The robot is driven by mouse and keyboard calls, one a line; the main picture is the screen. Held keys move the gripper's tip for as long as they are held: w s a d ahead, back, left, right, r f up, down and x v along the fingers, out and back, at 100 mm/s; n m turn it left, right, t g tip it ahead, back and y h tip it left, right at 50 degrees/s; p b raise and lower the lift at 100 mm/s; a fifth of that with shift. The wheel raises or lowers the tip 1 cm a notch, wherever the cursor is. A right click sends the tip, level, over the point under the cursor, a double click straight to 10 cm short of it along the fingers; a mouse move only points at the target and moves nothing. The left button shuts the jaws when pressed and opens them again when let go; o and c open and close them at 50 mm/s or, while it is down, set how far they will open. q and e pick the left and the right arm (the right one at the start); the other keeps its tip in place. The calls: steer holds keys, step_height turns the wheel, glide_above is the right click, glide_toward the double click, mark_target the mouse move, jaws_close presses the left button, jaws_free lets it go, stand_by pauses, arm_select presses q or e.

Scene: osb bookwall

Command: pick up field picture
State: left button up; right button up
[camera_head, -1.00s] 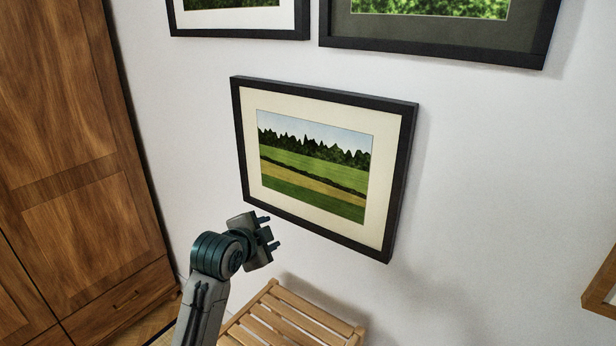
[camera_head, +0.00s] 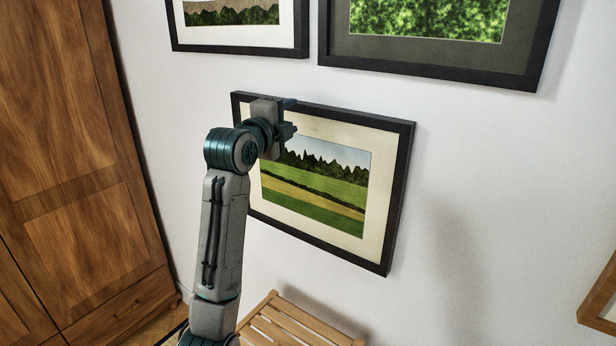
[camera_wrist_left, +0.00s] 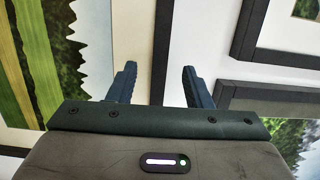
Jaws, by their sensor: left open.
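The field picture (camera_head: 325,205) hangs on the white wall, with a black frame, a cream mat and green and yellow field stripes under dark trees. My left gripper (camera_head: 291,117) is open and empty in front of its upper left part, covering some of the top frame edge and mat. In the left wrist view the field picture (camera_wrist_left: 25,60) shows sideways at the left. There its black frame bar (camera_wrist_left: 162,45) lies between the two spread fingers (camera_wrist_left: 160,80), seemingly beyond the tips. I cannot tell the exact gap. My right gripper is not in view.
Two more black-framed pictures hang just above, one at the left (camera_head: 240,45) and one at the right (camera_head: 430,62). A wooden wardrobe (camera_head: 75,190) stands at the left. A slatted wooden seat (camera_head: 290,325) is below.

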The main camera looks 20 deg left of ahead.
mark_target(304, 108)
arm_select(q)
steer(key=w+p, duration=0.1)
steer(key=w, duration=0.1)
steer(key=w+d+p, duration=0.1)
steer(key=w+p, duration=0.1)
steer(key=shift+d+r, duration=0.1)
steer(key=shift+r, duration=0.1)
steer(key=shift+w+d+f, duration=0.1)
steer(key=shift+w+f, duration=0.05)
steer(key=shift+w, duration=0.3)
jaws_close()
